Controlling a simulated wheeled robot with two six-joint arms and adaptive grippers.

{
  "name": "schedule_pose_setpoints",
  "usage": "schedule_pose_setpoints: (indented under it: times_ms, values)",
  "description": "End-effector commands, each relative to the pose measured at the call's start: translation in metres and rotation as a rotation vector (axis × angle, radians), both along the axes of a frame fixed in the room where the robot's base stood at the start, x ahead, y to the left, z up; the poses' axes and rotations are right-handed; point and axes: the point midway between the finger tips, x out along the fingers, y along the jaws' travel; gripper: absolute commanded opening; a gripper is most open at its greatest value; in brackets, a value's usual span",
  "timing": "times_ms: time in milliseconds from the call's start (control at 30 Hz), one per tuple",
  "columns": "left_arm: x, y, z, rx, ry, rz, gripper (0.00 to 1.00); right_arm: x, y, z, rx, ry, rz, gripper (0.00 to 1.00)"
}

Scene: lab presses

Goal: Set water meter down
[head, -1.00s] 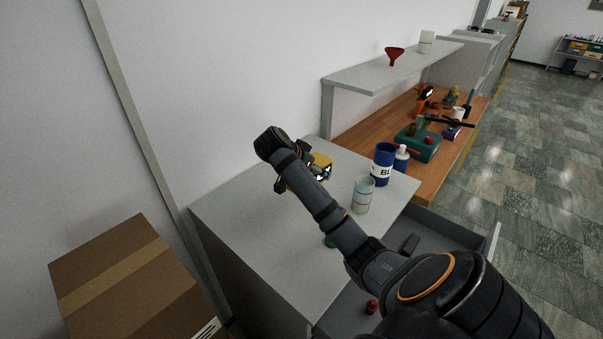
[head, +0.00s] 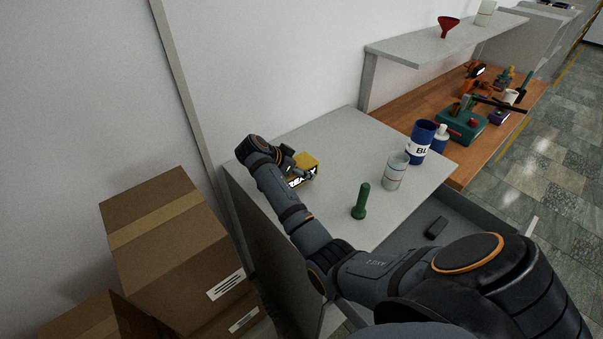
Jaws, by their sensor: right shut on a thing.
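The water meter (head: 303,172), a yellow box-like thing with a black and white marking, is at my right gripper (head: 288,168). It is over the back left part of the grey cabinet top (head: 335,145). My right gripper is shut on it; the wrist and arm hide part of the grip. I cannot tell whether the meter touches the surface. My left gripper is not in view.
A green flared tool (head: 361,202), a pale cup (head: 396,171), a blue container (head: 420,141) and a white-capped blue bottle (head: 439,138) stand to the right. An open drawer (head: 462,212) is below. Cardboard boxes (head: 180,255) stand at left.

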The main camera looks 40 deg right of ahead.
Motion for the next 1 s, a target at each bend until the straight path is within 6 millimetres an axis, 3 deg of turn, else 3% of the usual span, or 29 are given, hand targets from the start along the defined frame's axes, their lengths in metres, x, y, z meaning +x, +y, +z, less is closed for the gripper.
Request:
schedule_pose_setpoints:
  times_ms: [33, 100, 200, 467, 500, 667, 1000]
  values:
    - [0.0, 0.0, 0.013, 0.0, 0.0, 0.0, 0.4, -0.002, -0.001, -0.003, -0.002, 0.009, -0.001, 0.15]
    - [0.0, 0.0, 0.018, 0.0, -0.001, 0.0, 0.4, -0.002, -0.001, -0.014, -0.002, 0.007, -0.001, 0.15]
    - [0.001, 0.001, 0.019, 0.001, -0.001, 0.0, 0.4, -0.002, -0.001, -0.024, -0.001, 0.003, -0.001, 0.15]
    - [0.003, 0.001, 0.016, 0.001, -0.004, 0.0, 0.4, -0.001, -0.002, -0.027, -0.001, 0.001, -0.001, 0.15]
    - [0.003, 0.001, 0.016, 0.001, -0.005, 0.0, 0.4, -0.002, -0.001, -0.028, 0.0, 0.003, -0.001, 0.68]
    - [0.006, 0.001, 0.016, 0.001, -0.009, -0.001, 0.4, -0.002, -0.001, -0.027, 0.0, 0.003, -0.001, 0.88]
    - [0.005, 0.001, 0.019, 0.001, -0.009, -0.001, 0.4, -0.002, -0.001, -0.024, 0.0, 0.003, -0.001, 0.88]
